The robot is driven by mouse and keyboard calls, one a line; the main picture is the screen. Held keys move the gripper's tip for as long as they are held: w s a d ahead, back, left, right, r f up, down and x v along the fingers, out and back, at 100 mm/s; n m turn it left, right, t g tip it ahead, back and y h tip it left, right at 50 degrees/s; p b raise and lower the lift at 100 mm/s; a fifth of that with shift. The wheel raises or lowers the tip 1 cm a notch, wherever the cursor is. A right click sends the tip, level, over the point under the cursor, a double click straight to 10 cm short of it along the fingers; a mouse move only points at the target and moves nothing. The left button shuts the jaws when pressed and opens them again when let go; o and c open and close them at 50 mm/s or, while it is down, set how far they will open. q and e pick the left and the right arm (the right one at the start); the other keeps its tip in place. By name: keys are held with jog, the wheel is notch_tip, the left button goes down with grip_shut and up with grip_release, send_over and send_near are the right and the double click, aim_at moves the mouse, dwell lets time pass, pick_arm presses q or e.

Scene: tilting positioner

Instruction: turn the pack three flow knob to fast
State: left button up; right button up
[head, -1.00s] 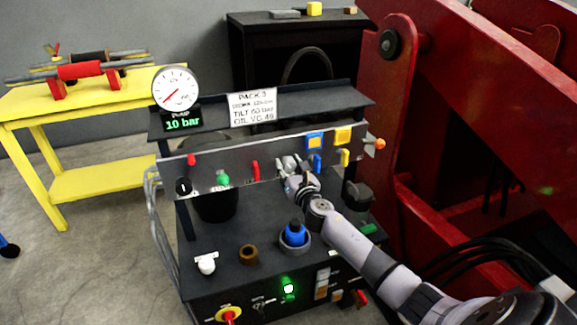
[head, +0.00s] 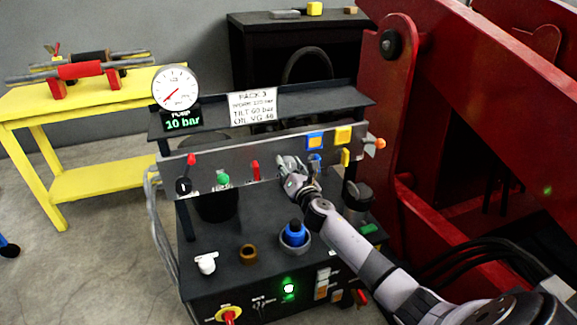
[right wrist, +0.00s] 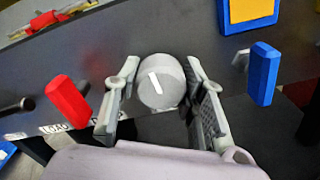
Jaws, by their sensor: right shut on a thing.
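The flow knob (right wrist: 158,84) is a round grey knob with a white pointer line on its face, on the grey front panel (head: 225,160) of the pack. The pointer slants from upper left to lower right in the right wrist view. My right gripper (right wrist: 160,98) has one finger on each side of the knob and is shut on it. In the head view, my right gripper (head: 287,168) is at the panel and largely hides the knob. The scale marks around the knob cannot be read. My left gripper is not in view.
A red lever (right wrist: 68,101) is left of the knob and a blue lever (right wrist: 263,73) right of it, both near my fingers. A gauge (head: 175,88) and a PACK 3 sign (head: 253,105) stand above the panel. A blue-capped part (head: 295,233) is below.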

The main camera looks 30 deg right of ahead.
jog(key=shift+m, duration=0.9)
jog(key=m, duration=0.4)
jog(key=shift+m, duration=1.3)
jog(key=m, duration=0.2)
jog(key=shift+m+p, duration=0.3)
jog(key=shift+p, duration=0.1)
jog(key=shift+m, duration=0.5)
jog(key=shift+m+p, duration=0.4)
jog(key=shift+m, duration=0.8)
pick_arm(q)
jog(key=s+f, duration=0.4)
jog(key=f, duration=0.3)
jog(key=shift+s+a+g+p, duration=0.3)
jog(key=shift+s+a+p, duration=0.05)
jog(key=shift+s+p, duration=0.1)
pick_arm(e)
jog(key=shift+m, duration=1.7)
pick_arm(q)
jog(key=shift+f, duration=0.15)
